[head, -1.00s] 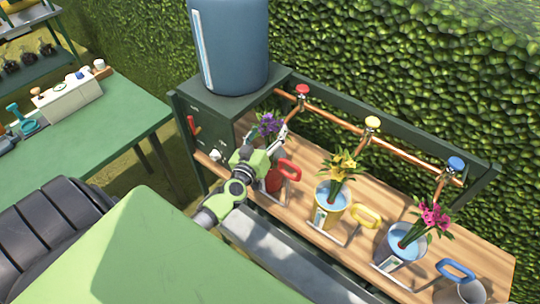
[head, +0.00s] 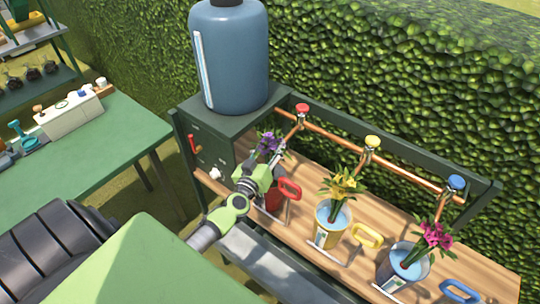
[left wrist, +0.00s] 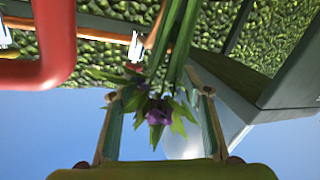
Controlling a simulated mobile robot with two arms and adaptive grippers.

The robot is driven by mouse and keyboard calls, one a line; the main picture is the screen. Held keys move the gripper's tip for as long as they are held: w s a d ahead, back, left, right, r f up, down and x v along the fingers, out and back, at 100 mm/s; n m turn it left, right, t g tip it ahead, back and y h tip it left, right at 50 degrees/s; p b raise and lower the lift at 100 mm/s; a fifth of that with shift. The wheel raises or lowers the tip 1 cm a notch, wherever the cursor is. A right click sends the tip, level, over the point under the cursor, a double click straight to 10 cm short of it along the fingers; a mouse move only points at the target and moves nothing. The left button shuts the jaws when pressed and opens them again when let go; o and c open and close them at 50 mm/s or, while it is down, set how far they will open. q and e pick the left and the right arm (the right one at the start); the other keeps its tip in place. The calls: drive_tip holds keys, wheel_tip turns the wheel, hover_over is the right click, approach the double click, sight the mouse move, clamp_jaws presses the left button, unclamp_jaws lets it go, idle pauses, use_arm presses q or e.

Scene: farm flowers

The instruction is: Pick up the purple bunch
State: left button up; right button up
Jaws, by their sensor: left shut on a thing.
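The purple bunch (head: 270,143) stands at the left end of the wooden bench, above a red bucket (head: 272,198) with a red handle. My left gripper (head: 279,152) is at the bunch and shut on it. In the left wrist view the purple flowers (left wrist: 158,115) and leaves lie between my two fingers (left wrist: 158,96), with green stems running up the picture. The gripper partly hides the bunch and bucket in the head view. I cannot tell whether the stems are clear of the bucket. My right gripper is not in view.
A yellow bucket (head: 326,235) with yellow flowers and a third bucket (head: 392,277) with pink flowers stand to the right. A copper pipe with taps (head: 372,142) runs behind. A blue tank (head: 230,60) stands back left, a green table (head: 90,145) farther left.

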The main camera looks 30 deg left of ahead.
use_arm(q)
wheel_tip(320, 180, up, 13)
drive_tip(key=p, duration=1)
drive_tip(key=shift+r, duration=0.15)
drive_tip(key=shift+c, duration=0.2)
drive_tip(key=shift+o, duration=0.2)
drive_tip(key=shift+a+r+b, duration=0.1)
drive_tip(key=shift+r+b, duration=0.2)
drive_tip(key=shift+r, duration=2.05)
drive_tip(key=shift+c, duration=0.2)
wheel_tip(320, 180, up, 2)
drive_tip(key=shift+r, duration=0.25)
